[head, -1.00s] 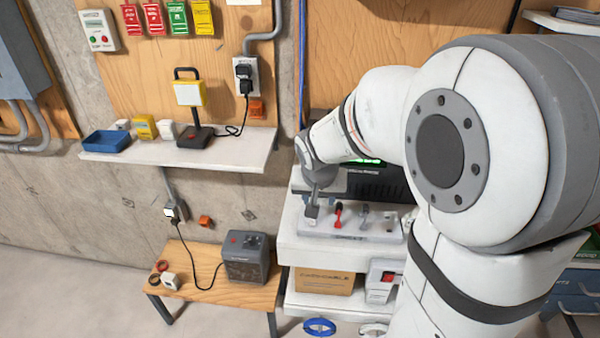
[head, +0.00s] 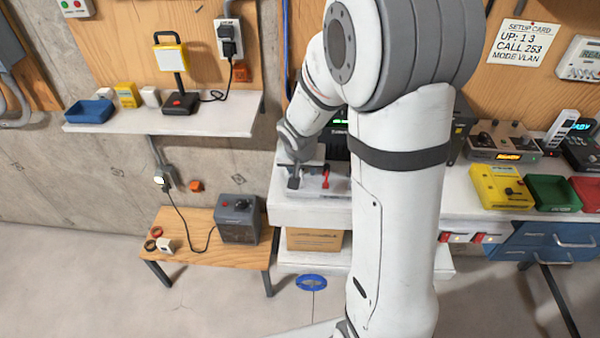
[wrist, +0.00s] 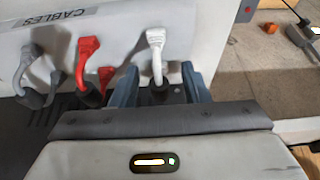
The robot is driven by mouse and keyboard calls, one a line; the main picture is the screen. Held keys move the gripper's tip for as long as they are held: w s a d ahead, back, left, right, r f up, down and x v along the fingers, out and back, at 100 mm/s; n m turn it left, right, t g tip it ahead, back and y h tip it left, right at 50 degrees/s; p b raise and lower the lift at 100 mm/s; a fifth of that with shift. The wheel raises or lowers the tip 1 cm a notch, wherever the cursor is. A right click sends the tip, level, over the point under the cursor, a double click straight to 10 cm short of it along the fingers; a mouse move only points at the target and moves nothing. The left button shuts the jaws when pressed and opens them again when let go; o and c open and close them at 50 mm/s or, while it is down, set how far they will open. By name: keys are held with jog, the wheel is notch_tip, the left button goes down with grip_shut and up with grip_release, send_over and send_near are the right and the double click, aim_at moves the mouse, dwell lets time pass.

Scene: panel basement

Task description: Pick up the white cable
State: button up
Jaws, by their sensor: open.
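The white cable (wrist: 156,45) has a white plug head and a short lead that runs down to a dark round base. It stands at the right end of a pale rack (wrist: 120,20) labelled CABLES. My gripper (wrist: 160,84) is open in the wrist view, with one finger on each side of the white cable's lower part. I cannot tell whether the fingers touch it. In the head view my gripper (head: 294,176) is at the left end of the rack, and I cannot make out the white cable there.
A red cable (wrist: 88,62) and a grey cable (wrist: 27,68) stand left of the white one on the rack. A wooden bench (head: 200,256) with a grey box (head: 238,218) is to the left. Yellow (head: 500,187) and green (head: 550,193) trays sit on the right bench.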

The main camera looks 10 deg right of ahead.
jog(key=shift+c, duration=0.3)
grip_shut()
notch_tip(320, 180, up, 10)
jog(key=shift+r, duration=0.1)
dwell(0.6)
